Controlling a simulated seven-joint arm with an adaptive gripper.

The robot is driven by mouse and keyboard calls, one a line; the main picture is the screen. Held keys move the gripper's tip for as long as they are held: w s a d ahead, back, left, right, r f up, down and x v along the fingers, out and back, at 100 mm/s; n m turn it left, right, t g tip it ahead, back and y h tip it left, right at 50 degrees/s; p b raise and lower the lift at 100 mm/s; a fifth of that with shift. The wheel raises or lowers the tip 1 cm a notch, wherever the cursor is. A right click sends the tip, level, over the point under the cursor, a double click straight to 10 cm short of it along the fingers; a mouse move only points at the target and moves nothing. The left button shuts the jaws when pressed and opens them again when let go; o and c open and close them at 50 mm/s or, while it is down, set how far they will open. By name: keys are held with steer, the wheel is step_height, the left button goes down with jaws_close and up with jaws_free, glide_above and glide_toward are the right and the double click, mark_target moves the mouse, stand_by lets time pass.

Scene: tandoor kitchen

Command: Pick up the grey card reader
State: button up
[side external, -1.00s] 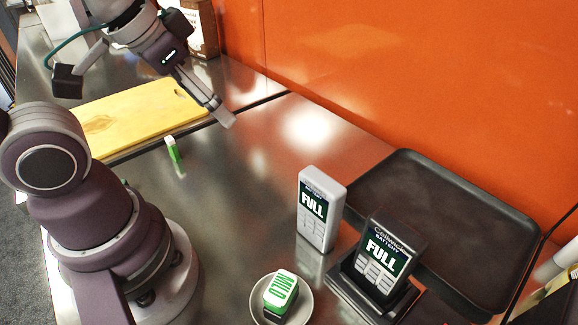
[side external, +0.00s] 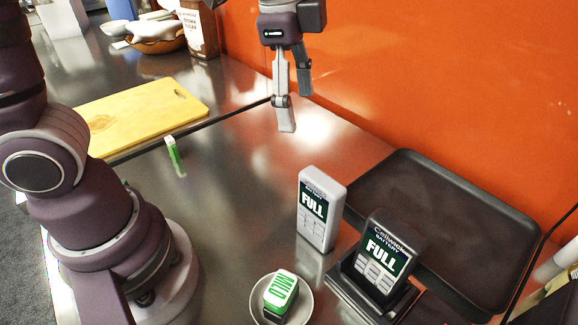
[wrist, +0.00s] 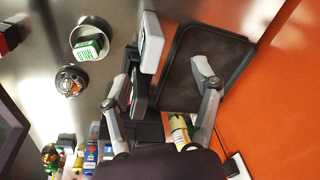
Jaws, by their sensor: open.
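The light grey card reader (side external: 320,212) stands upright on the steel counter, its screen reading FULL. It also shows in the wrist view (wrist: 151,42), near the top middle. A darker, near-black reader (side external: 385,250), also reading FULL, sits in a black dock (side external: 350,293) just to its right. My gripper (side external: 296,110) is open and empty. It hangs above the counter, higher than the grey reader and behind it in the side view, with clear space between. In the wrist view my open fingers (wrist: 162,80) spread below the grey reader, and the left one partly covers the dark reader.
A black tray (side external: 425,175) lies right of the readers, beside the orange wall (side external: 430,70). A bowl (side external: 309,300) holding a green-and-white block (side external: 281,292) stands in front. A small green-and-white item (side external: 173,152) and a cutting board (side external: 150,105) lie left. Middle counter is clear.

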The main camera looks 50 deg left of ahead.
mark_target(323, 179)
steer(key=d+f+m, duration=0.1)
steer(key=m, duration=0.1)
steer(key=w+d+f+m+g, duration=0.1)
steer(key=d, duration=0.1)
steer(key=w+d+m, duration=0.1)
steer(key=m, duration=0.1)
steer(key=shift+w+d+f+m+g+y, duration=0.1)
steer(key=shift+d+f+m+g+y, duration=0.2)
steer(key=shift+d+f+g, duration=0.1)
steer(key=f, duration=0.7)
steer(key=a+f, duration=0.1)
steer(key=f, duration=0.2)
steer(key=shift+s+f, duration=0.2)
steer(key=shift+s, duration=0.2)
jaws_close()
